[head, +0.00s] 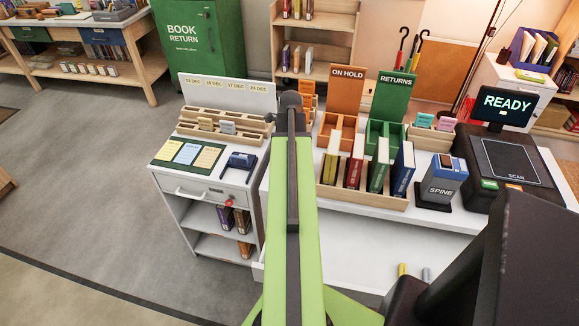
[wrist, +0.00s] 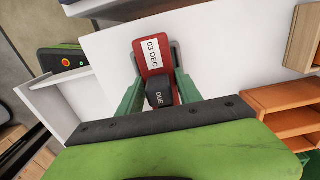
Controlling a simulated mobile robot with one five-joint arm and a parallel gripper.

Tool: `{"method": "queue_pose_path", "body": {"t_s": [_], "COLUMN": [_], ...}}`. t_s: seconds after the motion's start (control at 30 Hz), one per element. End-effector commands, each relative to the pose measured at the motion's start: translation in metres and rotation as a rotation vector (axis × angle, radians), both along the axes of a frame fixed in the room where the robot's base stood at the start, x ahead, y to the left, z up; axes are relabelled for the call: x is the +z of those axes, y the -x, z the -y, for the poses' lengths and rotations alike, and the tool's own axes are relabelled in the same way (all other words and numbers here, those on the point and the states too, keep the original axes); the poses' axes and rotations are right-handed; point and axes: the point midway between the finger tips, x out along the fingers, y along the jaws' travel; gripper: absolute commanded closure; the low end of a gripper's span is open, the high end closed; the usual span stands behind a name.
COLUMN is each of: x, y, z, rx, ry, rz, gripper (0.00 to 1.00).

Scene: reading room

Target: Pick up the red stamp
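The red stamp (wrist: 153,45) shows in the wrist view, with a white label reading "03 DEC" and a dark part reading "DUE". It lies between the green fingers of my gripper (wrist: 158,80), one on each side of it. The fingertips are close to its sides. I cannot tell whether they press on it. Grey edges show beside the stamp; what they belong to is unclear. In the head view my arm hides the gripper and the stamp.
A white cart (head: 207,180) with racks and a blue stamp (head: 240,161) stands left of my arm. Books (head: 375,165) stand in a wooden tray on the white counter (head: 440,213) to the right, with a scanner pad (head: 508,160). Open floor (head: 90,190) lies left.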

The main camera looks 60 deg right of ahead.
Motion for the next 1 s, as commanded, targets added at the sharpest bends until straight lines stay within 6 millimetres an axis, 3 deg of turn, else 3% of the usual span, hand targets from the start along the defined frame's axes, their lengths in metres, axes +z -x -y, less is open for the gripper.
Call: {"method": "queue_pose_path", "body": {"t_s": [0.03,0.23,0.57,0.77,1.0], "x": [0.000,0.000,0.003,0.029,0.082], "y": [0.000,0.000,0.000,0.000,0.000], "z": [0.000,0.000,0.000,0.000,0.000], "rx": [0.000,0.000,0.000,0.000,-0.001], "ry": [-0.001,-0.001,-0.001,-0.001,-0.001], "rz": [0.000,0.000,0.000,0.000,0.000], "gripper": [0.75,1.00,1.00,1.00,1.00]}}
